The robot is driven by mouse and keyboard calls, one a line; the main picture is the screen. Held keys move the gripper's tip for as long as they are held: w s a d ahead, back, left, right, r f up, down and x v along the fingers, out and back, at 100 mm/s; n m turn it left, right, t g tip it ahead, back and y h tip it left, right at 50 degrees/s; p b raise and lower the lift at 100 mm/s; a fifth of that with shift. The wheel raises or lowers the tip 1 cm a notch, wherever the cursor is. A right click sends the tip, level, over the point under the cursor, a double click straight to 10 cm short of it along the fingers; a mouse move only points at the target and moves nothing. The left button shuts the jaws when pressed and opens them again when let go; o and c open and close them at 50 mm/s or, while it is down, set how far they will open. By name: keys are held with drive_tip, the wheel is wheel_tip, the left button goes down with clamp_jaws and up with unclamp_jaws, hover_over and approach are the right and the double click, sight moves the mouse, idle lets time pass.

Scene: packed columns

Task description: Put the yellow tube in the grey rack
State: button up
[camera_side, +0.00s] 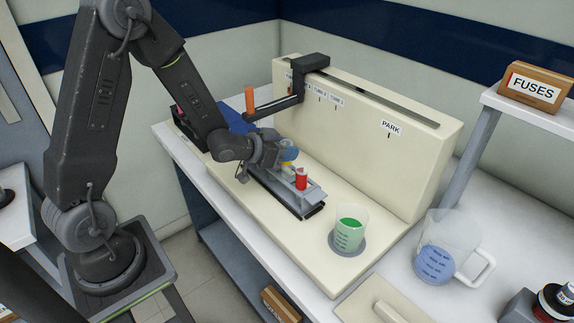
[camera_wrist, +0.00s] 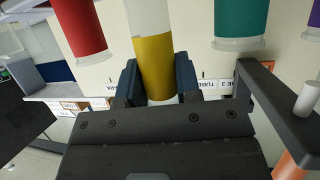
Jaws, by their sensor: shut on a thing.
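My gripper (camera_side: 284,158) is over the grey rack (camera_side: 308,208) in the side view. In the wrist view its two dark fingers (camera_wrist: 157,82) are shut around the yellow tube (camera_wrist: 154,55), which has a clear section beyond the yellow. In the side view only a small yellow part shows by the fingers. Whether the tube's lower end is in a slot is hidden. A red tube (camera_side: 302,179) stands upright at the rack's near end, and it also shows left of the yellow tube in the wrist view (camera_wrist: 79,30). A teal tube (camera_wrist: 241,18) is on the other side.
A dark swing arm (camera_side: 278,105) with an orange piece (camera_side: 250,99) hangs from a rail on the cream panel, close behind my gripper. A blue object (camera_side: 234,117) lies beyond. A beaker with green contents (camera_side: 348,232) and a jug (camera_side: 440,255) stand to the right.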

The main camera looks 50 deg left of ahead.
drive_tip(key=shift+f, duration=2.1)
drive_tip(key=shift+f, duration=0.15)
drive_tip(key=o, duration=0.9)
